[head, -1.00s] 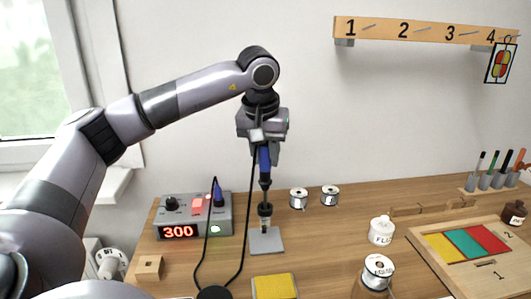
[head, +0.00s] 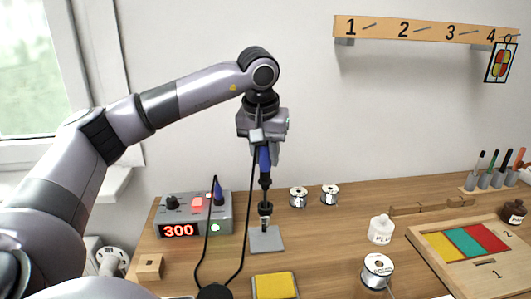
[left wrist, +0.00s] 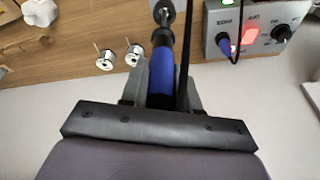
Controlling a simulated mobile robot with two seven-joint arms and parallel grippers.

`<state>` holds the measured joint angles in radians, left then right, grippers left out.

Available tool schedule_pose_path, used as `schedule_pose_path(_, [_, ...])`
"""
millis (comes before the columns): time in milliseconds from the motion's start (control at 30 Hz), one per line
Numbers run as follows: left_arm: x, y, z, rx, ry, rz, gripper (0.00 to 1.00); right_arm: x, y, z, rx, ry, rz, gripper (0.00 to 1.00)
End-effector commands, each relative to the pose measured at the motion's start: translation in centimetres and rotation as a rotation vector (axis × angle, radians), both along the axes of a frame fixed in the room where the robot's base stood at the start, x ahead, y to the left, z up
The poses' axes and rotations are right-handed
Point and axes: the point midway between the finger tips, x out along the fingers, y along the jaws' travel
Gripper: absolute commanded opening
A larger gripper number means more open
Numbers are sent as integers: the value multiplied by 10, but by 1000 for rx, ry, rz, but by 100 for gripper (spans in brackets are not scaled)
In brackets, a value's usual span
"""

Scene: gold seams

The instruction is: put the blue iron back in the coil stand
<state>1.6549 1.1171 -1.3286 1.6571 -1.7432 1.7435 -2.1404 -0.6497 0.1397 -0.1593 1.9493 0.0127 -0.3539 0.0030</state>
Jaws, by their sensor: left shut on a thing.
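The blue iron (head: 264,158) hangs upright, tip down, with its blue handle between the fingers of my left gripper (head: 263,147). My left gripper is shut on it. The coil stand (head: 267,241) is a grey plate on the bench with a dark coil holder directly under the iron. The iron's lower end lines up with the holder; I cannot tell how far it is inside. In the left wrist view, the blue handle (left wrist: 161,75) runs from the gripper (left wrist: 161,92) toward the dark holder at the top. My right gripper is not in view.
The station (head: 193,215) reading 300 stands left of the stand, with the black cable looping in front. A yellow sponge (head: 275,286) lies in front. Two solder spools (head: 298,197) stand behind right. A flux bottle (head: 381,230) and another spool (head: 377,271) are further right.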

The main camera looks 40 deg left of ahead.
Motion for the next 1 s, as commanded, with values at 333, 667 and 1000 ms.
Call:
schedule_pose_path(333, [0,0,-9,0,-1,1,0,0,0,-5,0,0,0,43])
schedule_pose_path(667, [0,0,-18,0,-1,1,0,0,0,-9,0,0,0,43])
schedule_pose_path(1000, [0,0,-26,-1,-1,1,0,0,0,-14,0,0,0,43])
